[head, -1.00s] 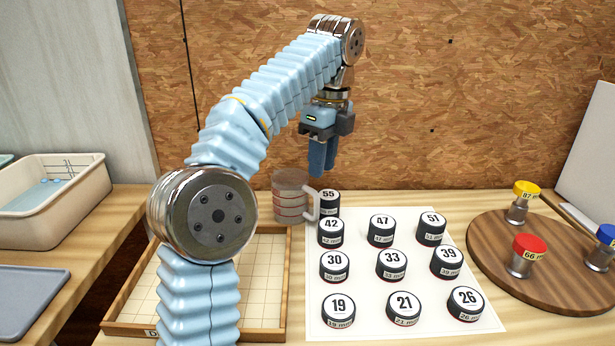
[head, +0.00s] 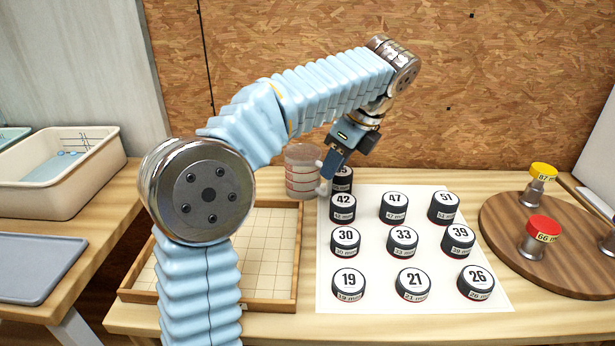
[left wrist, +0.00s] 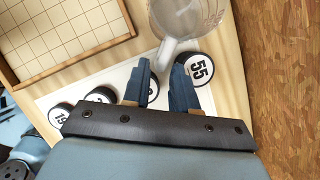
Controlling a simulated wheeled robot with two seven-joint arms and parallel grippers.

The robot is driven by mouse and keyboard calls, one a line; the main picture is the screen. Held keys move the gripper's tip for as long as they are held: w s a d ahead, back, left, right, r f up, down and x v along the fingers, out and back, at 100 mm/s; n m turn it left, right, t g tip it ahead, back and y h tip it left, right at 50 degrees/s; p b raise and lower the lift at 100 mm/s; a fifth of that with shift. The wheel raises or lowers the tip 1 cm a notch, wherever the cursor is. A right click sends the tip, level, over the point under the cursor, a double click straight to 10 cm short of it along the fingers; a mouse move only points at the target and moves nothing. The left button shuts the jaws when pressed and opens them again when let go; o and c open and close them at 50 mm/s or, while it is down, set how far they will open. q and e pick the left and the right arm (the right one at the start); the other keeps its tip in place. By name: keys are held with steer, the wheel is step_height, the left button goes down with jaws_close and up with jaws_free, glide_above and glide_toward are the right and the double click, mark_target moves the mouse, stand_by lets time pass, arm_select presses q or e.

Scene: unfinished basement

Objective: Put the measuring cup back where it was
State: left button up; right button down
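The clear measuring cup (head: 302,172) with red markings stands upright at the back of the table, behind the wooden tray and left of the black 55 weight. In the left wrist view the cup (left wrist: 185,20) is at the top, its handle (left wrist: 165,52) pointing toward my fingers. My left gripper (head: 330,172) is tilted at the cup's handle side. In the left wrist view the left gripper (left wrist: 162,72) is open, with the handle's end just at the gap between its fingertips; whether they touch is unclear. My right gripper is not in view.
The 55 weight (left wrist: 200,69) stands close beside my right-hand finger in the wrist view. Several numbered black weights stand on a white sheet (head: 375,292). A gridded wooden tray (head: 272,250) lies left, a round board (head: 500,240) with coloured-knob weights right, a cream bin (head: 60,200) far left.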

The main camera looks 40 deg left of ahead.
mark_target(326, 191)
arm_select(q)
steer(key=x, duration=0.5)
steer(key=shift+f, duration=0.25)
jaws_close()
